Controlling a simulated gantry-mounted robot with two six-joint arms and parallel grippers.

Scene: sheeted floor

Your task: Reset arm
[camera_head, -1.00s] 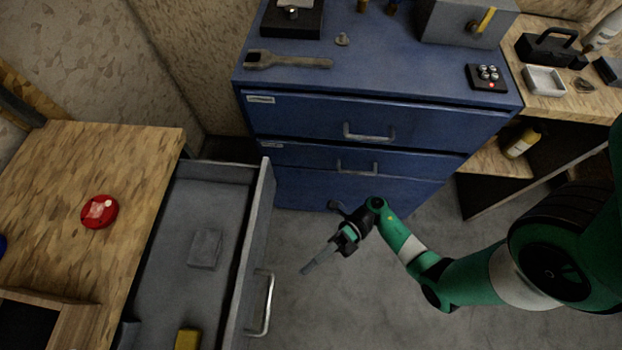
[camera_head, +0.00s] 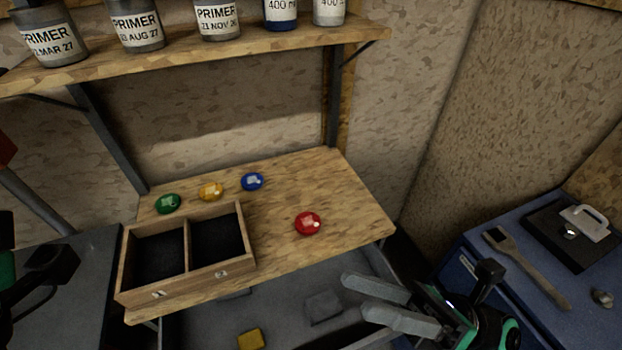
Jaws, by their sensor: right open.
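My right gripper (camera_head: 356,296) is at the lower right, with its two grey fingers apart and nothing between them. It is above the open grey drawer, in front of the wooden worktop (camera_head: 345,200). At the left edge, a dark part of my left arm with a bit of green shows; the gripper on it (camera_head: 45,265) is dark and partly cut off, and its fingers are not clear.
A two-compartment wooden box (camera_head: 190,270) and red (camera_head: 308,223), blue (camera_head: 252,181), yellow (camera_head: 210,191) and green (camera_head: 167,203) discs sit on the worktop. A yellow block (camera_head: 251,339) lies in the drawer (camera_head: 290,285). A shelf (camera_head: 190,55) with cans is above. A blue cabinet (camera_head: 470,285) stands right.

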